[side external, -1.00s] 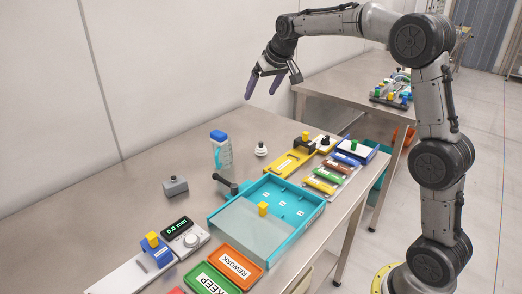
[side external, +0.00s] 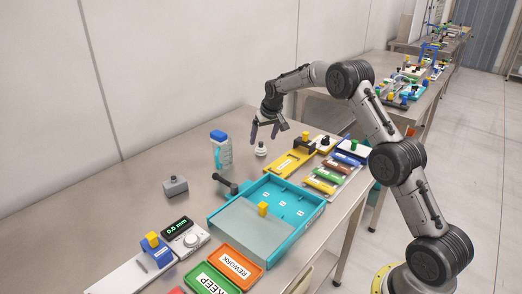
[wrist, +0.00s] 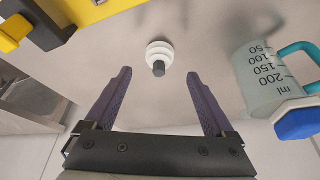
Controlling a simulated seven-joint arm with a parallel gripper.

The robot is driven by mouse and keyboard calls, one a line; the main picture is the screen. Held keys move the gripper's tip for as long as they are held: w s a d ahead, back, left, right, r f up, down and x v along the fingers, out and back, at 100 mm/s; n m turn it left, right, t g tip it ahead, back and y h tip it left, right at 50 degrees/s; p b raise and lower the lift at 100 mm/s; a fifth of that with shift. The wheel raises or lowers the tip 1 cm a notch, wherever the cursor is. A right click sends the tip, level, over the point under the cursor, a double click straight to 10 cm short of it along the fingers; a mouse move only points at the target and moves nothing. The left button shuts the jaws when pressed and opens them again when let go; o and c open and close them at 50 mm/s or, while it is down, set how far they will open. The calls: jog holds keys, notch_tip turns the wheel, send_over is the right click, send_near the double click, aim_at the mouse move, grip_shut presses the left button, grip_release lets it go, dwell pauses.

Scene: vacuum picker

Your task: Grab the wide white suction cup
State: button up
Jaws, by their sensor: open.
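The wide white suction cup (side external: 261,149) stands on the metal table, between the measuring jug and the yellow fixture. In the wrist view the suction cup (wrist: 159,52) shows white stacked rings and a dark grey stem, ahead of the fingertips and roughly midway between them. My gripper (side external: 264,132) is open and empty, just above and behind the cup in the side view. Its two purple fingers also show in the wrist view (wrist: 159,73), spread wide on either side of the cup's line and apart from it.
A measuring jug (wrist: 265,75) with a blue cap stands close on the right in the wrist view. A yellow fixture (side external: 288,163) is on the cup's other side. A teal tray (side external: 315,211) lies in front. The table around the cup is clear.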

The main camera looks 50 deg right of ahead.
aim_at(261, 142)
jog(key=shift+x, duration=2.85)
jog(key=shift+w+d+r, duration=0.1)
jog(key=shift+c, duration=0.2)
jog(key=c, duration=1.3)
jog(key=shift+c, duration=0.2)
jog(key=shift+r, duration=0.1)
